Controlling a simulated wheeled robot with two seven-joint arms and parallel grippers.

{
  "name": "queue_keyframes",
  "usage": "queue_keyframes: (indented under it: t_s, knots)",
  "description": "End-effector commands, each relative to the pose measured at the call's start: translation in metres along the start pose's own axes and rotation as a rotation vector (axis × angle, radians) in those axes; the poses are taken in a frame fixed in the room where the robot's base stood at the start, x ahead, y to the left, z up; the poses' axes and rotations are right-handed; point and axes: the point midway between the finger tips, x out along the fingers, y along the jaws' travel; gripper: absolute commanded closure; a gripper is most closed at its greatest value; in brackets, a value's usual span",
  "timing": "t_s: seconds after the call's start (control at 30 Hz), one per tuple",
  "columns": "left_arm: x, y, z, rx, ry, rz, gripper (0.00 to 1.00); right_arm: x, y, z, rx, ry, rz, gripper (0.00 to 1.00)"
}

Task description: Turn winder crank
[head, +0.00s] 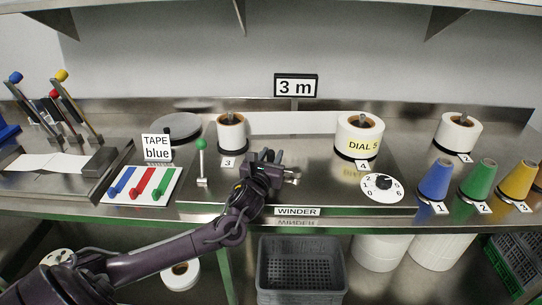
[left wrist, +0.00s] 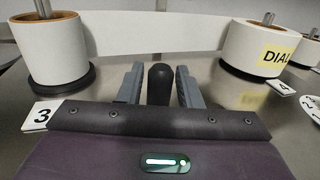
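The winder crank's dark upright knob (left wrist: 160,84) stands between the two grey fingers of my left gripper (left wrist: 160,90) in the left wrist view. Narrow gaps seem to show on both sides of the knob, so the fingers are around it and look open. In the head view my left gripper (head: 277,167) is above the bench behind the WINDER label (head: 297,211) and hides most of the crank. A white roll (head: 231,132) at label 3 and a white roll (head: 359,136) marked DIAL 5 stand on either side, with a white strip (head: 292,123) between them. My right gripper is not in view.
A green-knobbed lever (head: 201,160) stands close left of my gripper. A numbered dial (head: 382,187) is at the right. Coloured cones (head: 435,180) stand further right. A board with coloured bars (head: 143,184) and upright levers (head: 75,115) are left. A 3 m sign (head: 296,86) stands behind.

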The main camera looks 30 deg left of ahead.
Motion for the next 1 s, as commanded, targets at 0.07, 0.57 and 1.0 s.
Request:
queue_keyframes:
  t_s: [0.07, 0.57, 1.0]
  knots:
    - [0.0, 0.0, 0.0, 0.0, 0.0, 0.0, 0.79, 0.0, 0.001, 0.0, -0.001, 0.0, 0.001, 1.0]
    - [0.005, 0.002, 0.001, 0.007, -0.008, -0.052, 1.0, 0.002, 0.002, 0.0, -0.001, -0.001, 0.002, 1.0]
    - [0.021, 0.001, 0.001, -0.001, -0.002, -0.279, 1.0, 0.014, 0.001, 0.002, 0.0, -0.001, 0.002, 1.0]
